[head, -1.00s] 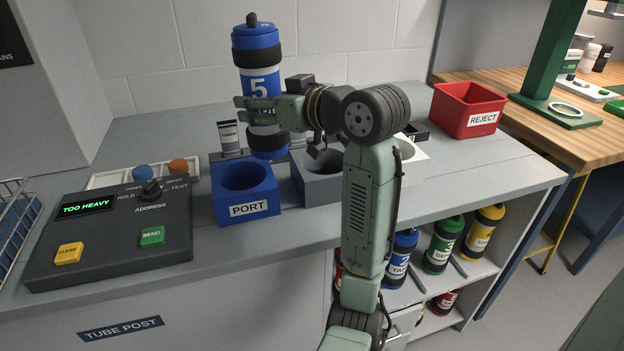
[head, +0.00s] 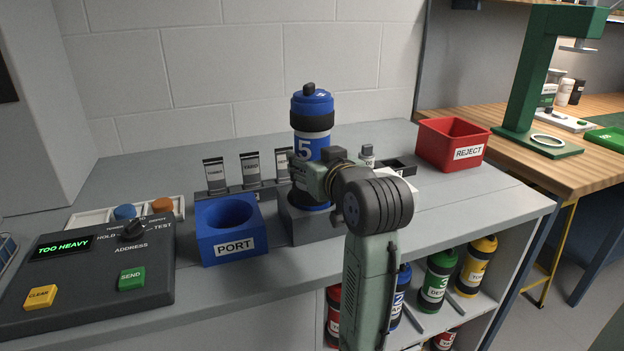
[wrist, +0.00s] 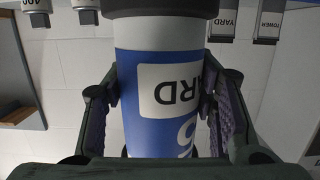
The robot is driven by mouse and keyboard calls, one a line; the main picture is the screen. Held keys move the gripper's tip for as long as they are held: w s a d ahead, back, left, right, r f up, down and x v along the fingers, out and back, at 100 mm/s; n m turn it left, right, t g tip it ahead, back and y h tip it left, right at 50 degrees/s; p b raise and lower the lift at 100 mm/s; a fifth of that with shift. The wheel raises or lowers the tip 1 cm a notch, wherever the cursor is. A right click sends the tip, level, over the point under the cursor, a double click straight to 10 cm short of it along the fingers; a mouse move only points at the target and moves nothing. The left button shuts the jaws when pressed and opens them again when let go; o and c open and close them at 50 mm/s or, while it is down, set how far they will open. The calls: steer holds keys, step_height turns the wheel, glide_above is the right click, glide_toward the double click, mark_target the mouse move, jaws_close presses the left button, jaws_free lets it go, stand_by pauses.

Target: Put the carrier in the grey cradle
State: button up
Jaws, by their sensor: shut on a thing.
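The carrier (head: 312,110) is an upright blue and white tube with black bands, marked 5. It fills the middle of the wrist view (wrist: 160,110), where its YARD label shows upside down. My gripper (head: 305,172) is shut around its middle, with a finger on each side in the wrist view. The grey cradle (head: 318,231) stands right of the blue PORT block. The carrier's lower end is at the cradle's top opening. My arm partly hides this spot, so I cannot tell how deep the end sits.
The blue PORT block (head: 232,230) has an empty hole. A control panel (head: 90,265) reading TOO HEAVY is at left. Small labelled signs (head: 250,168) stand behind. The red REJECT bin (head: 453,145) is at right. Other carriers (head: 437,280) stand on the shelf below.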

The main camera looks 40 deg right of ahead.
steer(key=shift+f, duration=1.75)
steer(key=shift+f, duration=0.1)
steer(key=o, duration=1.4)
steer(key=shift+f, duration=0.1)
steer(key=shift+c, duration=0.2)
